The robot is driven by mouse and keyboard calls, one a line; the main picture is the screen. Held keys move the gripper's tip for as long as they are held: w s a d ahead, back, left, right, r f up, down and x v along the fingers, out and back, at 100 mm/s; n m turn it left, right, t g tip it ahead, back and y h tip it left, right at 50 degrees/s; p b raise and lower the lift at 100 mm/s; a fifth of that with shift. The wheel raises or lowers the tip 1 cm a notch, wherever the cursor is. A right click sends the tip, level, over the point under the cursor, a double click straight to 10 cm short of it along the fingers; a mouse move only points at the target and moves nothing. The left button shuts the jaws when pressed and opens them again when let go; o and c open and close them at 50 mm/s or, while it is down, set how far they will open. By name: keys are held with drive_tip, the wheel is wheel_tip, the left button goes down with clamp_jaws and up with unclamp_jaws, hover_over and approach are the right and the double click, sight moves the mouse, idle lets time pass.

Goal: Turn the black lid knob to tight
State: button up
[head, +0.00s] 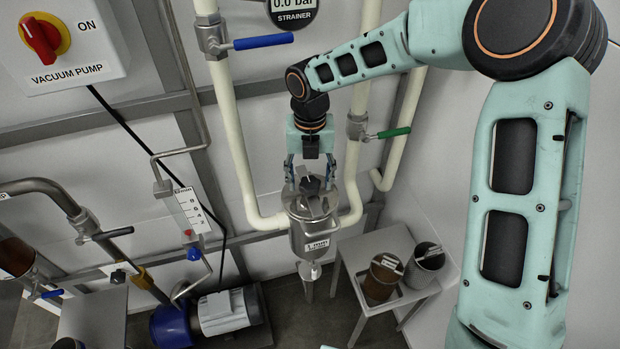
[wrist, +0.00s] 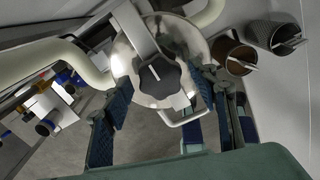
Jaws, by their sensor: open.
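The black lid knob (head: 311,186) sits on top of the steel strainer pot (head: 313,238) in the head view. In the wrist view the knob (wrist: 160,77) is a dark lobed disc with a pale pointer mark, over the round steel lid (wrist: 130,63) and a metal bar across it. My gripper (head: 311,172) is above the pot, pointing down, with its fingers spread over the lid. In the wrist view its blue-padded fingers (wrist: 165,110) are apart, and the knob lies beyond them, toward the top of the picture. I cannot tell whether any finger touches it.
Cream pipes run down both sides of the pot, with a blue-handled valve (head: 263,41) and a green-handled valve (head: 393,132). A small table (head: 372,309) at lower right holds two mesh baskets (head: 384,272). A pump (head: 222,312) stands on the floor at lower left.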

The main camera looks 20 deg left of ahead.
drive_tip(key=c, duration=1.2)
drive_tip(key=shift+o, duration=0.2)
